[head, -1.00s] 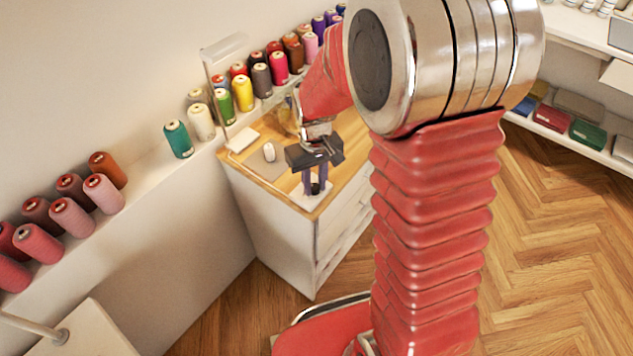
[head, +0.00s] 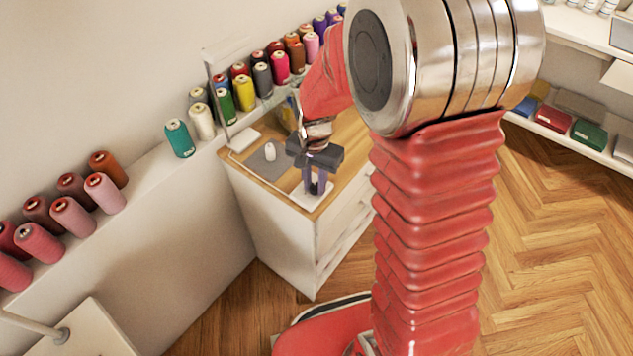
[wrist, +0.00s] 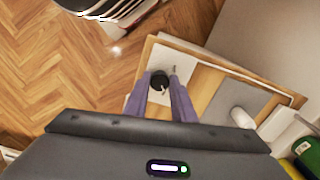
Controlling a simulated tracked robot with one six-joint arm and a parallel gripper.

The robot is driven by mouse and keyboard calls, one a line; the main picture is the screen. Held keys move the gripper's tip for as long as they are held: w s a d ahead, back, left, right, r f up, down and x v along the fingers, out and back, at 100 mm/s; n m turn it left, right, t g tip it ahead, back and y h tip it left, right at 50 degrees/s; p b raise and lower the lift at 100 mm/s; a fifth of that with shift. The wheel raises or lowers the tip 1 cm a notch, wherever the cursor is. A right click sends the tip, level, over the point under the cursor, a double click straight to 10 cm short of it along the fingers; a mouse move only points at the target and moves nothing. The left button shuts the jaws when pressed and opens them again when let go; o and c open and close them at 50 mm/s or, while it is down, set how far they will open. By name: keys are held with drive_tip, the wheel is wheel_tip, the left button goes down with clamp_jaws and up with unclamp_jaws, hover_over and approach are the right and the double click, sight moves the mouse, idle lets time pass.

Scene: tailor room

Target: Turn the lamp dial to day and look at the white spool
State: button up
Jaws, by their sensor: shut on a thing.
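The white spool (head: 270,152) stands on a grey mat (head: 258,166) on the wooden-topped cabinet; it also shows in the wrist view (wrist: 242,117). The black lamp dial (wrist: 159,80) sits on a white plate (wrist: 183,63) near the cabinet's front corner. My gripper (head: 315,188) points down over this plate, with its two purple fingers shut on the dial. In the wrist view, the fingers stand on both sides of the dial. The lamp (head: 226,47) rises on a thin pole at the back left of the cabinet. The dial's markings cannot be read.
A shelf (head: 150,190) along the wall carries many coloured thread cones, among them a green one (head: 179,138) and a cream one (head: 201,121). The wooden floor (head: 540,250) at the right is clear.

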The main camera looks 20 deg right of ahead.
sight(314, 186)
drive_tip(key=shift+w+r+m, duration=0.2)
drive_tip(key=shift+w+m, duration=0.1)
drive_tip(key=shift+m, duration=0.5)
drive_tip(key=o, duration=0.8)
drive_tip(key=shift+o, duration=1.3)
drive_tip(key=shift+s+f, duration=0.1)
drive_tip(key=shift+f, duration=0.05)
wheel_tip(314, 186, up, 14)
drive_tip(key=shift+f, duration=0.1)
